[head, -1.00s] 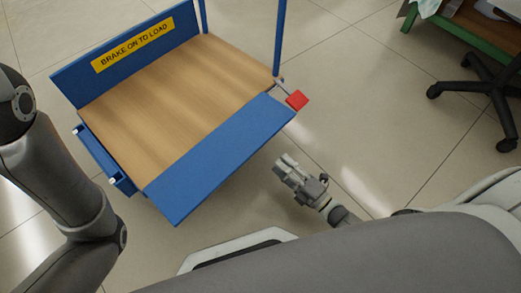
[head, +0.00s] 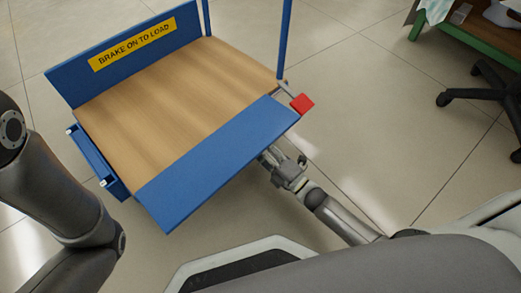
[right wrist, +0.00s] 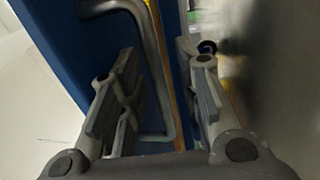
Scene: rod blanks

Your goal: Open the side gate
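The blue cart's near side panel (head: 215,165), which I take to be the side gate, runs along the near edge of the wooden deck (head: 170,100). My right gripper (head: 268,156) is at this panel's outer side, its fingertips partly hidden under the panel's edge. In the right wrist view, the gripper (right wrist: 158,75) is open, with its fingers apart. A dark bent bar handle (right wrist: 152,60) on the blue panel (right wrist: 60,35) runs between the fingers; no grip on it shows. My left arm is at the left of the head view; its gripper is out of frame.
A far blue panel bears a yellow sign (head: 132,45) reading "BRAKE ON TO LOAD". A red pedal (head: 302,104) sticks out at the cart's right corner. A blue bracket (head: 97,163) is on the left end. A chair base (head: 485,97) stands right; floor between is clear.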

